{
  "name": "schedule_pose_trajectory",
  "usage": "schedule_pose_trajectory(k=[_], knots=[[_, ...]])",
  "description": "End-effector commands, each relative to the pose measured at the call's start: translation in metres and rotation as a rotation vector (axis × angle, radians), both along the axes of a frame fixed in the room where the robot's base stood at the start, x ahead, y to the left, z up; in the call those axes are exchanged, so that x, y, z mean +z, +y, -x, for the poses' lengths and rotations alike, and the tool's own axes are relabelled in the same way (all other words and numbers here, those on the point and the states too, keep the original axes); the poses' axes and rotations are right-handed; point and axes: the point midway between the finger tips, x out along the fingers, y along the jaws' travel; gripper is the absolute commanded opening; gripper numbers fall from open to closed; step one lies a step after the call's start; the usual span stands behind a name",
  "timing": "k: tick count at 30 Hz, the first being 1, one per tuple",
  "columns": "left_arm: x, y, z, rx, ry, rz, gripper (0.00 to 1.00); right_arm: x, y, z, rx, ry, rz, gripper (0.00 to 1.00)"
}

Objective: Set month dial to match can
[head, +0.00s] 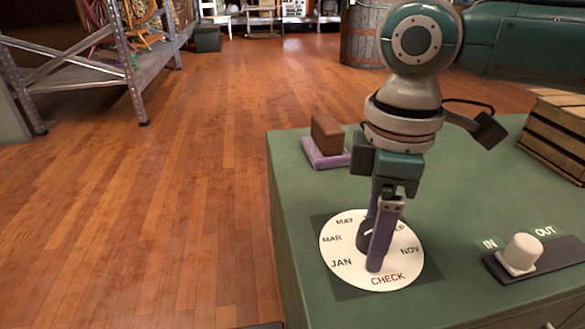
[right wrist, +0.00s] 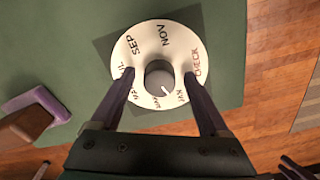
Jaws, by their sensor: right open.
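The month dial (head: 405,272) is a white disc with month names and a red CHECK, set in the green counter top. Its dark round knob (head: 363,236) stands at the centre. In the right wrist view, a pale mark on the knob (right wrist: 160,80) points roughly between JAN and MAR. My right gripper (head: 374,240) is open over the dial, with one purple finger on each side of the knob; contact cannot be told. I recognise no can in either view. Dark finger-like parts, probably my left gripper (right wrist: 293,170), show at the right wrist view's lower right corner.
A white knob (head: 521,254) sits on a dark strip marked IN and OUT, right of the dial. A brown block (head: 327,135) stands on a purple base (head: 322,158). A wooden crate (head: 560,135) is at the right. Wooden floor lies open left of the counter (head: 300,195).

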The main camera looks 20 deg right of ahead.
Motion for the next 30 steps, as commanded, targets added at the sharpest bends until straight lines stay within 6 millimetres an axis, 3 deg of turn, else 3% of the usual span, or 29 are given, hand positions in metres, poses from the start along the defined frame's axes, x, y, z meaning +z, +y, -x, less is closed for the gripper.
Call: schedule_pose_trajectory(k=[5, 25, 30], knots=[[0.0012, -0.0009, 0.0000, 0.002, 0.001, 0.004, 0.48, 0.0011, 0.0001, 0.0000, 0.000, 0.000, 0.000, 0.78], [0.0011, -0.0024, 0.0000, 0.006, 0.000, 0.009, 0.48, 0.0012, 0.0002, 0.0001, 0.001, 0.000, 0.000, 0.02], [0.0018, -0.0015, 0.0000, 0.004, 0.001, 0.006, 0.48, 0.0016, 0.0002, 0.0001, -0.001, 0.000, 0.000, 0.00]])
